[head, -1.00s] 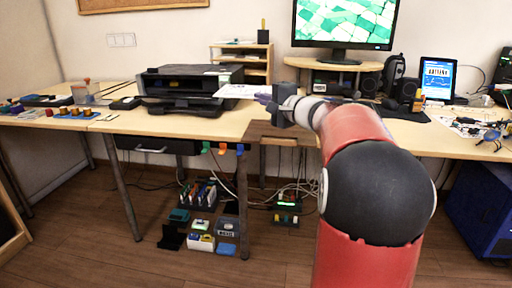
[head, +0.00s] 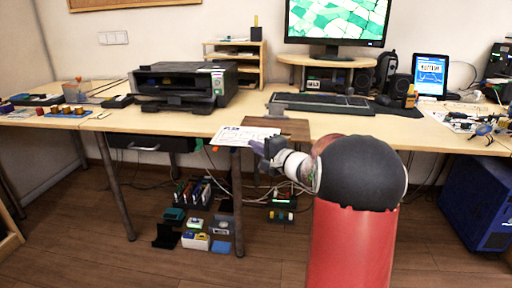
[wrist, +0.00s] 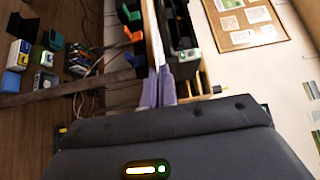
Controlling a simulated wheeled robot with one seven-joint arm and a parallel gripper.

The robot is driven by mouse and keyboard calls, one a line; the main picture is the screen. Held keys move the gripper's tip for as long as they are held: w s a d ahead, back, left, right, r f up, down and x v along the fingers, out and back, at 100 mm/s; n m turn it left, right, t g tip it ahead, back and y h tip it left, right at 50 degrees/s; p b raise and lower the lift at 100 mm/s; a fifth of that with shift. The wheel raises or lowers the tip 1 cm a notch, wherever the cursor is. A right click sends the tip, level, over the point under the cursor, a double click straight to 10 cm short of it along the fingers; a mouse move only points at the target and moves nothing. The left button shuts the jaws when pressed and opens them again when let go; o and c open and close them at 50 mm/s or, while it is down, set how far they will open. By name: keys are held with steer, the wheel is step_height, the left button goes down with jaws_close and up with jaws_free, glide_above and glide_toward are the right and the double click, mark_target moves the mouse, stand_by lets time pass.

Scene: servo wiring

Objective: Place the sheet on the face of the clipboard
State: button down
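The white printed sheet (head: 243,136) is held out flat by my gripper (head: 257,148) at the table's front edge. In the wrist view the sheet (wrist: 152,35) shows nearly edge-on between the fingers (wrist: 158,92), which are shut on it. The brown clipboard (head: 292,128) lies on the table at the front, to the right of the sheet. The sheet appears to overlap the clipboard's left part in the head view. I cannot tell whether it touches the clipboard or the table.
A black printer (head: 182,85) stands behind and left of the sheet. A keyboard (head: 322,103) lies behind the clipboard, under a monitor (head: 337,22) on a riser. A tablet (head: 430,74) and loose parts are at the right. Colored clips hang from the table's front edge.

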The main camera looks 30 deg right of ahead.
steer(key=shift+f+b, duration=0.15)
steer(key=shift+b, duration=0.15)
steer(key=c, duration=1.7)
jaws_free()
steer(key=shift+r, duration=0.2)
